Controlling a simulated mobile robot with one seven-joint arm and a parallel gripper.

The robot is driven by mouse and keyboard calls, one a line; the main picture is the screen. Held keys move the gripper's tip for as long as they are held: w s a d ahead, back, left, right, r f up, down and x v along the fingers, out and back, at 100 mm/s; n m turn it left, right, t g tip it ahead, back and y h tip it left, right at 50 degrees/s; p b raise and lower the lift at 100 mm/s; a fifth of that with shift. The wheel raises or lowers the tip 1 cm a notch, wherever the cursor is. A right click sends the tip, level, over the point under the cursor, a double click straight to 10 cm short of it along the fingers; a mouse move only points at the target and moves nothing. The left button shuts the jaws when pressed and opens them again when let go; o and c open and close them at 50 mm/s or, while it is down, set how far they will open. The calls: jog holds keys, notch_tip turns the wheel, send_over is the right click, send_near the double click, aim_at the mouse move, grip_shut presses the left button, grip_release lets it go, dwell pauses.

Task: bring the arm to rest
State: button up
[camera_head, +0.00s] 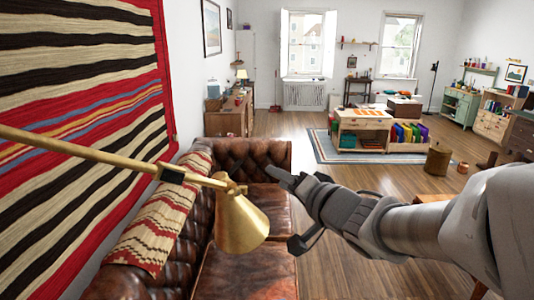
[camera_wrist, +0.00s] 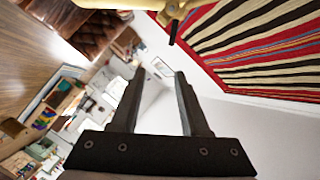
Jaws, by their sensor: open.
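My gripper (camera_wrist: 160,76) is open in the wrist view, with its two dark fingers apart and nothing between them. In the head view my grey arm reaches in from the right edge, and my gripper (camera_head: 279,174) is at its left end, above the leather sofa. A brass lamp with a cone shade (camera_head: 241,222) stands close to the left of my gripper in that view. Part of the brass lamp (camera_wrist: 172,10) also shows at the top of the wrist view. I cannot tell the exact gap between lamp and gripper.
The brown leather sofa (camera_head: 235,270) lies below, with a patterned throw (camera_head: 165,223) on its back. A striped rug (camera_head: 80,110) hangs on the left wall. A wooden table (camera_head: 363,122) stands farther back.

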jog(key=s+d+f+g+h+b, duration=0.1)
jog(key=s+d+h, duration=0.25)
jog(key=d, duration=0.25)
jog(key=s+d+f+g+h, duration=0.1)
jog(key=s+d+f+h, duration=0.1)
jog(key=d+h, duration=0.3)
jog(key=s+f+n+g, duration=0.2)
jog(key=s+f+g, duration=0.1)
jog(key=s, duration=0.5)
jog(key=s+f+n+g+b, duration=0.1)
jog(key=s+f+n+g, duration=0.2)
jog(key=s, duration=0.6)
jog(key=shift+f+g+y, duration=0.3)
jog(key=shift+f+y, duration=0.05)
jog(key=shift+f, duration=0.2)
jog(key=shift+a, duration=0.2)
